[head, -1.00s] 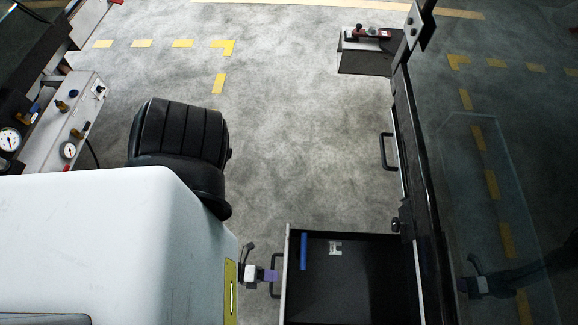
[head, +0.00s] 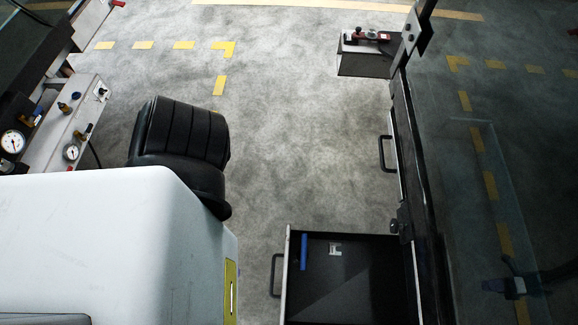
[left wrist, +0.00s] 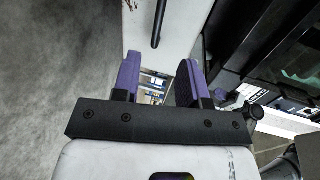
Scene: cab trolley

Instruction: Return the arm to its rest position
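My left gripper (left wrist: 159,64) shows in the left wrist view with its two purple fingers apart and nothing between them. Beyond the fingertips is a white panel with a black bar handle (left wrist: 159,22), clear of the fingers. In the head view I do not see the gripper directly; a dim gripper shape, apparently its reflection, shows in the dark glass at the lower right. The open drawer (head: 286,262) stands at the lower middle, its black handle (head: 275,274) free of any gripper. My right gripper is not in view.
A blue cylinder (head: 304,252) and a small pale item (head: 335,249) lie in the drawer. A gauge panel (head: 62,125) is at the left. The grey floor between is clear.

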